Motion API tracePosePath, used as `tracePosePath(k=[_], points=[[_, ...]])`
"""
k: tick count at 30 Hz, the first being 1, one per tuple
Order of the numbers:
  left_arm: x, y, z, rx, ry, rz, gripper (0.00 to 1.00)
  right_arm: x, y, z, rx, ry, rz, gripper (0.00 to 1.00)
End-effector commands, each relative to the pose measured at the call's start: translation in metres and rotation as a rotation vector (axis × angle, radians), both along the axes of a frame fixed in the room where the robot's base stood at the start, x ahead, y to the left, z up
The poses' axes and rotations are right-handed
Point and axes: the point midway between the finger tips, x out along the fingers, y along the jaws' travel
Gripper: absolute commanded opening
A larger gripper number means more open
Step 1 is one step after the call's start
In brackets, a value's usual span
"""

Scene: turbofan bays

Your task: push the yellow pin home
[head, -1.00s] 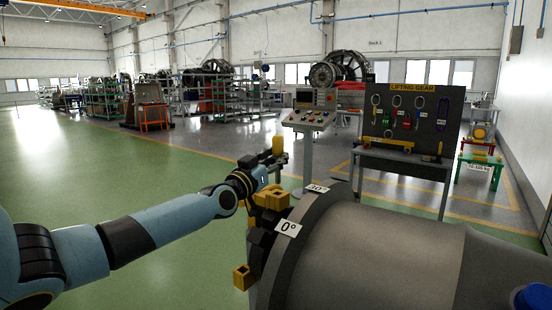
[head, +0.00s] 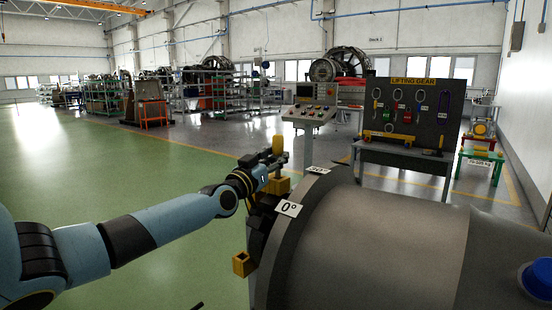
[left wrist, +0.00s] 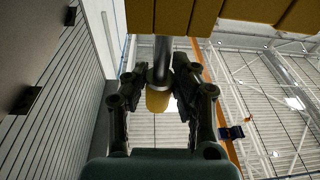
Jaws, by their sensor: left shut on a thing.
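The yellow pin (head: 277,146) stands upright, its yellow end above my left gripper (head: 275,162). A yellow block (head: 277,185) on the rim of the grey engine casing (head: 370,235) lies just below the gripper. In the left wrist view, my left gripper (left wrist: 160,82) is shut on the pin. The pin's grey shank (left wrist: 162,55) runs from its yellow end (left wrist: 158,101) to the yellow block (left wrist: 190,15). How deep the shank sits is hidden. My right gripper is not in view.
A second yellow block (head: 243,264) sits lower on the casing's rim. A white 0° label (head: 289,208) marks the rim. A console (head: 308,112) and a lifting gear board (head: 408,115) stand behind. Green floor (head: 130,170) is open at left.

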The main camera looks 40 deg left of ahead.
Motion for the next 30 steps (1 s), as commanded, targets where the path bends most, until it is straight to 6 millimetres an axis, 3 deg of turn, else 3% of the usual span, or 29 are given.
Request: tracePosePath(k=[30], points=[[-0.0001, -0.0002, 0.0003, 0.000, -0.001, 0.000, 0.00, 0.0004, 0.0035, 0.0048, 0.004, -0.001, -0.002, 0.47]])
